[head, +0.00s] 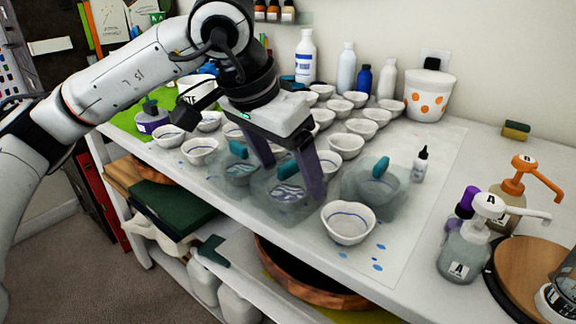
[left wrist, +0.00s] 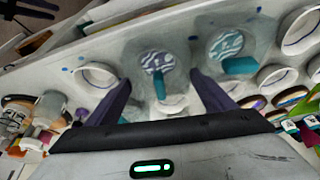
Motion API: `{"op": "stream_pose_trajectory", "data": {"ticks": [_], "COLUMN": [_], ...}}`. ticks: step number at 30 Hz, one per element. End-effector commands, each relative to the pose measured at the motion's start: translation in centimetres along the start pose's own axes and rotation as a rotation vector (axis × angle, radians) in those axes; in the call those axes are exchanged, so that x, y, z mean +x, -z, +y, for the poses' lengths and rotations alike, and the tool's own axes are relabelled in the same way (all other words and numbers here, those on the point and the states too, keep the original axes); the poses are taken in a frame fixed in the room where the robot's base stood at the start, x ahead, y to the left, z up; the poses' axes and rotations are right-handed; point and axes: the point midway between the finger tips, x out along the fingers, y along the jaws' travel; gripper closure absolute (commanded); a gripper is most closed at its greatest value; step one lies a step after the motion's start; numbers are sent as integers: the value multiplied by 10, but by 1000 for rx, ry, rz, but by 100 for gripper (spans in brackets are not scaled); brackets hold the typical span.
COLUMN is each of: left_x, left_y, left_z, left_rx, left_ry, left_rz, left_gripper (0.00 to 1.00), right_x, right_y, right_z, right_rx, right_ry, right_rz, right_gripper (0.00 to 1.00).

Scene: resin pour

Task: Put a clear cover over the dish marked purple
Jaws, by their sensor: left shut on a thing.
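My left gripper (head: 290,195) has its two dark purple fingers on either side of a clear cover (head: 268,208) with a teal handle (head: 286,166), shut on it. The cover stands over a dish (head: 288,193) with purple-grey and white swirls. The same swirled dish (left wrist: 156,62) and teal handle (left wrist: 160,86) show between the fingers (left wrist: 163,88) in the left wrist view. Whether the cover rests on the table or is slightly raised, I cannot tell. A second cover with a teal handle (head: 238,149) is over another swirled dish (head: 240,169). My right gripper is not in view.
A third clear cover (head: 360,203) with a teal handle (head: 381,166) is over a bowl at right. An uncovered bowl (head: 348,224) stands near the front edge. Rows of white bowls fill the back. Pump bottles (head: 463,250) stand at front right.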

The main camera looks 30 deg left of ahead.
Motion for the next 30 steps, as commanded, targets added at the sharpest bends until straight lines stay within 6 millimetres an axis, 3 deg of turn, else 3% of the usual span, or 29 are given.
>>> {"op": "stream_pose_trajectory", "data": {"ticks": [29,30], "left_x": [3,3], "left_y": [-1,-1], "left_z": [0,0], "left_rx": [0,0], "left_ry": [0,0], "left_rz": [0,0], "left_gripper": [46,22], "right_x": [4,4], "right_y": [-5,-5], "right_z": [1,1], "right_rx": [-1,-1], "right_ry": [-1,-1], "right_rz": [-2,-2], "right_gripper": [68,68]}}
